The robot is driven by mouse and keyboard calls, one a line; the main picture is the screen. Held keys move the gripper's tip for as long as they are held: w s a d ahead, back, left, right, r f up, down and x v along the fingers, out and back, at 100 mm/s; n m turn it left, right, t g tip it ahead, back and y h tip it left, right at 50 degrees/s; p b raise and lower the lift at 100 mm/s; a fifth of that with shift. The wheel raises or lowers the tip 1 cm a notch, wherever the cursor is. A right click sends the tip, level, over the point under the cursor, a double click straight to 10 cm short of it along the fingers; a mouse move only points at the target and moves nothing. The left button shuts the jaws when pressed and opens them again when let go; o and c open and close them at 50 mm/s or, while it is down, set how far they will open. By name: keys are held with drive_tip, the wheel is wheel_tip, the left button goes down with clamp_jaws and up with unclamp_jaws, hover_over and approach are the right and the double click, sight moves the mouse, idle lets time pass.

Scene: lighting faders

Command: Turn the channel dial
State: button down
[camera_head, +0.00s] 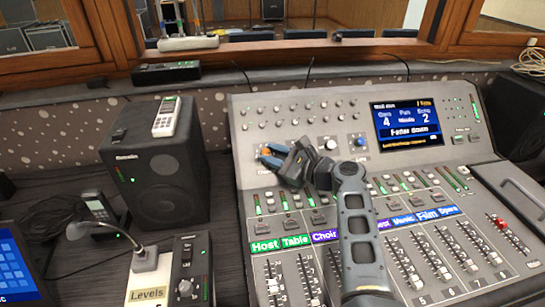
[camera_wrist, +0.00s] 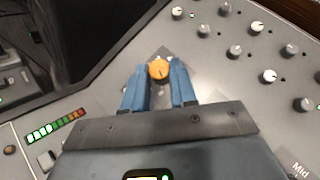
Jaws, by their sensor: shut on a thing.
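The channel dial is an orange knob with a dark pointer line, on the upper left of the sloping grey console; in the wrist view the dial (camera_wrist: 158,69) sits between the tips of my blue fingers. My gripper (camera_wrist: 160,80) is shut on it, one finger on each side. In the head view my gripper (camera_head: 269,157) reaches the console's upper left, and only a little orange of the dial (camera_head: 265,151) shows; the fingers hide the rest.
The grey mixing console (camera_head: 245,215) has rows of small knobs, coloured channel labels and faders. A lit screen (camera_head: 408,122) shows channel 4. A black speaker (camera_head: 162,165) stands close on the left, with a gooseneck microphone (camera_head: 143,258) in front of it.

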drive_tip(key=shift+w+r+n+g+b, duration=0.15)
drive_tip(key=shift+n+g+b, duration=0.15)
drive_tip(key=shift+n+g, duration=0.95)
drive_tip(key=shift+n, duration=0.25)
drive_tip(key=c, duration=0.9)
unclamp_jaws()
drive_tip(key=shift+d, duration=0.1)
drive_tip(key=v, duration=0.7)
drive_tip(key=shift+d, duration=0.3)
